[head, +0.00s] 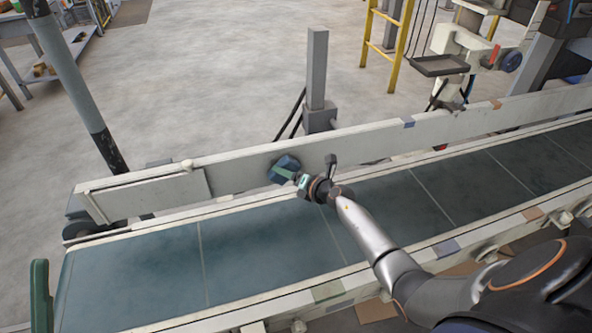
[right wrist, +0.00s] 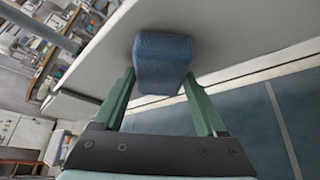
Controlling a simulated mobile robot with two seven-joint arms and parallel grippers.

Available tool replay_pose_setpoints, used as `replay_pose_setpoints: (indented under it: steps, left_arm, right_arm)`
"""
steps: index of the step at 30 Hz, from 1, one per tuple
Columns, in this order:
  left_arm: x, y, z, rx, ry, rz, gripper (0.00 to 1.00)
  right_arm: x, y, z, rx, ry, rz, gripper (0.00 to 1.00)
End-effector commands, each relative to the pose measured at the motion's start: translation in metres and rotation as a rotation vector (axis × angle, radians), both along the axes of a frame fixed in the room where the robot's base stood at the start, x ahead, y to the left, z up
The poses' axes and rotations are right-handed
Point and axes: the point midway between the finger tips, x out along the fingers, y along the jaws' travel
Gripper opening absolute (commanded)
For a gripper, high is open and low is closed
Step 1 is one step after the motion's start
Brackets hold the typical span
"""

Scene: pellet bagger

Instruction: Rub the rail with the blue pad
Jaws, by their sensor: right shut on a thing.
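The blue pad (head: 285,168) is at the inner face of the rail (head: 370,140), the long pale guard along the far side of the conveyor. My right gripper (head: 294,174) is shut on the pad. In the right wrist view the two green fingers of my right gripper (right wrist: 163,92) hold the blue pad (right wrist: 165,58) between them, and its far end appears to be against the pale rail (right wrist: 235,38). Whether it fully touches cannot be told. My left gripper is not in view.
The dark conveyor belt (head: 262,240) runs below the rail and is clear. A grey post (head: 317,75) stands behind the rail. A green part (head: 40,295) stands at the near left.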

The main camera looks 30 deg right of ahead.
Motion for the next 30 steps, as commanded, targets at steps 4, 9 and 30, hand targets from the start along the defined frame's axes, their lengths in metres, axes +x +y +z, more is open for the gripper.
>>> replay_pose_setpoints:
  steps: [4, 9, 30]
  left_arm:
    - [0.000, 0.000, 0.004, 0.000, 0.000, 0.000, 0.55]
    - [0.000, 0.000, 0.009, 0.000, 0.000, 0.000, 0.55]
    - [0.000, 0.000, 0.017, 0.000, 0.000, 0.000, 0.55]
  right_arm:
    - [0.003, 0.005, 0.003, 0.000, -0.006, -0.001, 0.29]
    - [0.004, 0.015, 0.003, 0.003, -0.004, 0.000, 0.29]
    - [0.008, 0.019, 0.001, -0.004, -0.002, -0.005, 0.29]
